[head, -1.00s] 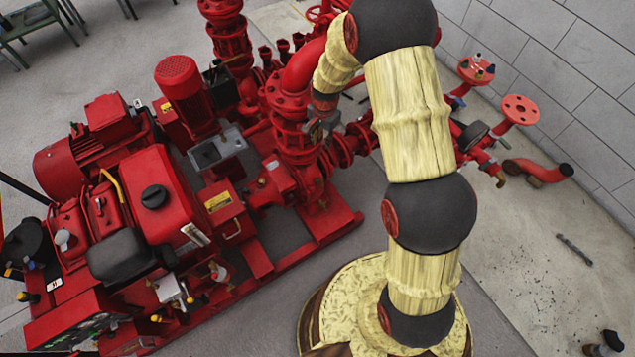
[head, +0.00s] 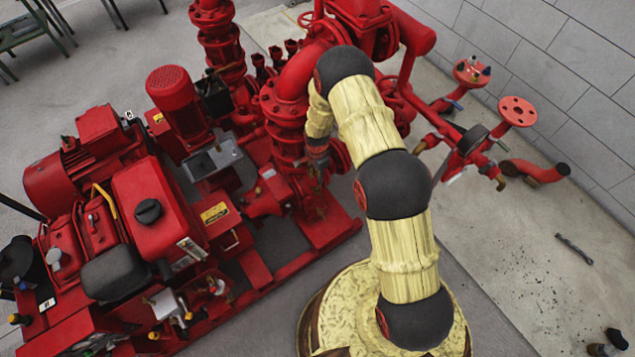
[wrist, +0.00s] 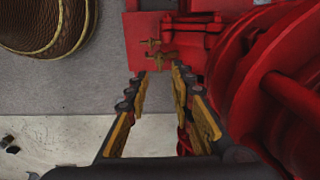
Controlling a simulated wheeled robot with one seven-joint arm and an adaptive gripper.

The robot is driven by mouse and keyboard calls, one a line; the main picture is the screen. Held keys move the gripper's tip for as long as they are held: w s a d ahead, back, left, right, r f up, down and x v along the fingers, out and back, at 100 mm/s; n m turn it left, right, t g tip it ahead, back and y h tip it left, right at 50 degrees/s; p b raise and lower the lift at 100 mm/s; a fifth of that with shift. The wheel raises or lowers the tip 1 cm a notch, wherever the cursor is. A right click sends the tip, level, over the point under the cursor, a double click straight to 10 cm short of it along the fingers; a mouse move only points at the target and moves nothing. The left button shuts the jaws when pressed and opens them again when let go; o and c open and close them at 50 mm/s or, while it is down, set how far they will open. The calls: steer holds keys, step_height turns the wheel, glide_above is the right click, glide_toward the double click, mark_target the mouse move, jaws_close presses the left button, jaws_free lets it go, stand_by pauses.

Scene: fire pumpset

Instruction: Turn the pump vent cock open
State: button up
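A small brass cock (wrist: 155,55) with short cross pieces shows in the wrist view against the red pump body, just beyond my fingertips. My gripper (wrist: 159,72) is open, with its two fingers apart on either side of the line toward the cock. Nothing is visible between the fingers, and I cannot tell whether a fingertip touches the cock. In the head view my gripper (head: 317,172) points down beside the red vertical pump pipe, partly hidden by my arm. A small brass-coloured fitting shows below it there, too small to make out clearly.
A large red flanged pipe (wrist: 275,85) stands close to the right of my fingers in the wrist view. The red engine (head: 150,205) fills the left of the head view. Red valves with round flanges (head: 517,110) stand near the block wall.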

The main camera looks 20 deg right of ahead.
mark_target(318, 187)
steer(key=shift+d+f, duration=0.15)
steer(key=shift+f, duration=0.05)
step_height(318, 187, down, 7)
steer(key=shift+f+b, duration=0.15)
steer(key=shift+b, duration=0.65)
steer(key=shift+c, duration=1)
steer(key=c, duration=0.4)
